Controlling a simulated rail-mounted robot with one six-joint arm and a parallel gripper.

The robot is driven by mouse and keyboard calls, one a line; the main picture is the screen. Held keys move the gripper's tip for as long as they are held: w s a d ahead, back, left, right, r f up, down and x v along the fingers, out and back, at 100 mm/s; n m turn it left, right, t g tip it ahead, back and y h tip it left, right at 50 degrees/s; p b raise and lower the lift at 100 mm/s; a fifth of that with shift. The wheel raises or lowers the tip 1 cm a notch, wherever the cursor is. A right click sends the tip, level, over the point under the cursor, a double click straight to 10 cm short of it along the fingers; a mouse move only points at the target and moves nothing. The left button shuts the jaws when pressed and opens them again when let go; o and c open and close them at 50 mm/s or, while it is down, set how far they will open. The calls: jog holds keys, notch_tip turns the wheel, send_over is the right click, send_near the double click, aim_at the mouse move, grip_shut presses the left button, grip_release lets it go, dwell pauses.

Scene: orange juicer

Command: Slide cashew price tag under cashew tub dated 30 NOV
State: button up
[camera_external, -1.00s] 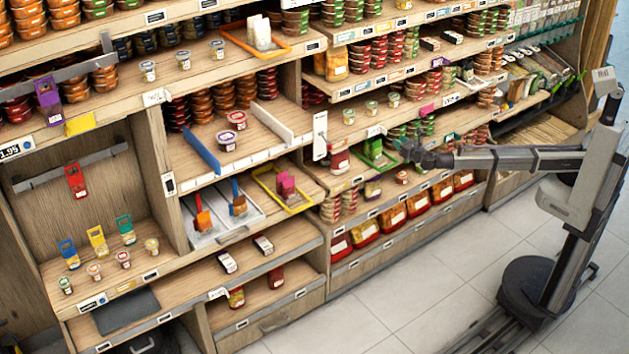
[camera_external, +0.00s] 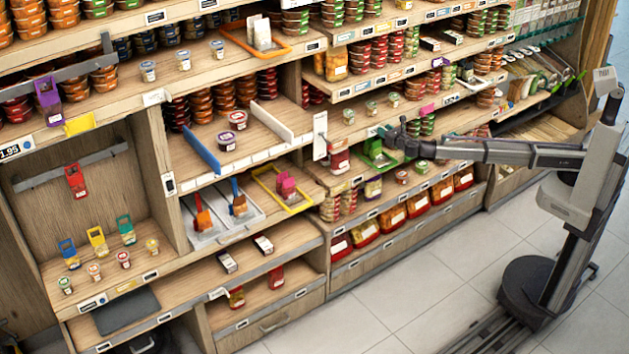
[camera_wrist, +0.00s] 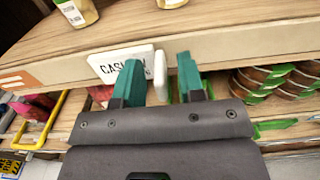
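The white cashew price tag (camera_wrist: 112,64) is on the shelf front in the wrist view, its lettering partly covered by my left finger. A small white piece (camera_wrist: 160,75) shows between the fingers; I cannot tell whether it is part of the tag. My gripper (camera_wrist: 160,78) has two teal fingers spread apart, at the shelf edge. In the external view my gripper (camera_external: 384,131) is at the middle shelf's front. Small tubs (camera_external: 371,108) stand on that shelf; two show cut off at the top of the wrist view (camera_wrist: 77,11). Their dates are not readable.
Below my gripper is a green tray (camera_external: 377,156) on the lower shelf. Stacked green-lidded tubs (camera_wrist: 265,85) show at right in the wrist view. A yellow frame (camera_wrist: 42,125) is at lower left. The shelf top around the small tubs has bare wood.

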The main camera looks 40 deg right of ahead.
grip_shut()
dwell(0.3)
jog(key=shift+d, duration=0.1)
jog(key=d, duration=0.4)
jog(key=s+d, duration=0.1)
jog(key=d, duration=0.1)
jog(key=shift+d, duration=0.1)
grip_release()
